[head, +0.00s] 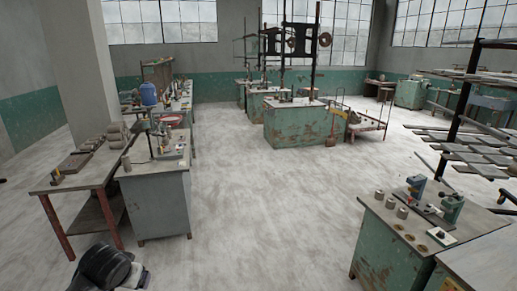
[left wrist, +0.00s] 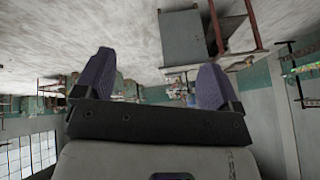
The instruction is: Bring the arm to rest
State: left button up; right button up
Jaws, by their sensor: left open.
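My left gripper (left wrist: 156,62) shows in the left wrist view with its two purple-grey fingers wide apart. Nothing is between them. The wrist picture is upside down, with the floor at the top. A dark rounded link of my arm (head: 103,266) shows at the bottom left of the head view, over bare floor. The gripper itself is not visible in the head view. My right gripper is in neither view.
A grey cabinet (head: 157,205) and a wooden table (head: 62,184) stand at the left. A worn green cabinet (head: 390,248) with small cylinders stands at the front right. A larger green bench (head: 295,127) is farther back. The middle floor (head: 265,205) is clear.

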pick_arm(q)
jog(key=d+r+m+t, duration=0.3)
jog(key=d+r+t, duration=0.1)
jog(key=r, duration=0.2)
jog(key=s+d+m+t+h, duration=0.1)
jog(key=s+d+m+t, duration=0.1)
jog(key=s+d, duration=0.4)
jog(key=s+d+f+n+g, duration=0.1)
jog(key=s+f+g, duration=0.2)
jog(key=s+f, duration=0.75)
jog(key=s+d+f+n+g+h, duration=0.1)
jog(key=s+f+g, duration=0.1)
jog(key=s+f, duration=0.85)
jog(key=s+d+f+n+g, duration=0.1)
jog(key=s+f+g, duration=0.35)
jog(key=s, duration=0.95)
notch_tip(320, 180, up, 21)
jog(key=t+p, duration=0.1)
jog(key=p, duration=2.1)
jog(key=shift+w+f, duration=0.2)
jog(key=shift+w, duration=0.25)
jog(key=shift+a+t, duration=0.1)
jog(key=shift+t, duration=0.15)
